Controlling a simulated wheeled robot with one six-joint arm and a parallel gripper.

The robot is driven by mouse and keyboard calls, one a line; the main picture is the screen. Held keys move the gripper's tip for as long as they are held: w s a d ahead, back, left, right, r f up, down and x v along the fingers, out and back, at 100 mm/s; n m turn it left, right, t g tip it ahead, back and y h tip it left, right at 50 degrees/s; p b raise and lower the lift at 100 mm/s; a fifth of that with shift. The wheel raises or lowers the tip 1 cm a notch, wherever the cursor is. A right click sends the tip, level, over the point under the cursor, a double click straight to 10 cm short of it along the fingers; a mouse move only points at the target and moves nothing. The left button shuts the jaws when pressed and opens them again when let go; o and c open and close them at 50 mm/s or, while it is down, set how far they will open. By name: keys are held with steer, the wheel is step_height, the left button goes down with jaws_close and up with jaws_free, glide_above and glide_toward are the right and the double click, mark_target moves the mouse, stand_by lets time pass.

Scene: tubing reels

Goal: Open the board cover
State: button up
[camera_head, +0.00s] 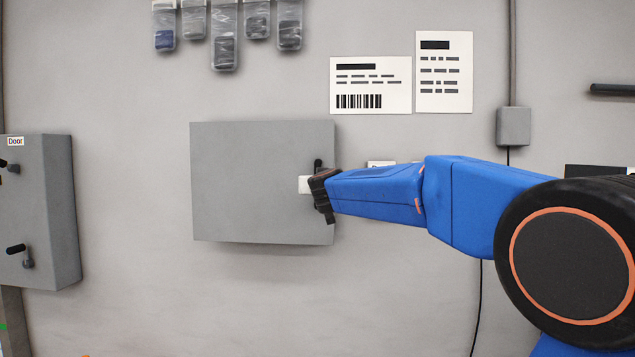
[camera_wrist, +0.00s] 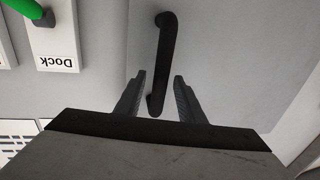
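The board cover (camera_head: 255,185) is a flat grey panel on the wall, left of centre in the head view, and it lies closed as far as I can see. It also shows in the wrist view (camera_wrist: 225,45). Its black bar handle (camera_wrist: 162,60) stands near the right edge in the head view, partly hidden behind my gripper (camera_head: 322,195). In the wrist view my gripper (camera_wrist: 158,95) is open, with one finger on each side of the handle's near end. A gap shows on both sides, and contact is not visible.
A grey box labelled "Door" (camera_head: 45,210) with black levers is at the far left. A "Dock" label (camera_wrist: 57,63) sits beside the cover in the wrist view. Paper notices (camera_head: 370,85) and a small conduit box (camera_head: 513,126) are on the wall. The wall below the cover is clear.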

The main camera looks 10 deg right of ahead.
steer(key=shift+w, duration=0.35)
jaws_close()
steer(key=shift+s, duration=0.1)
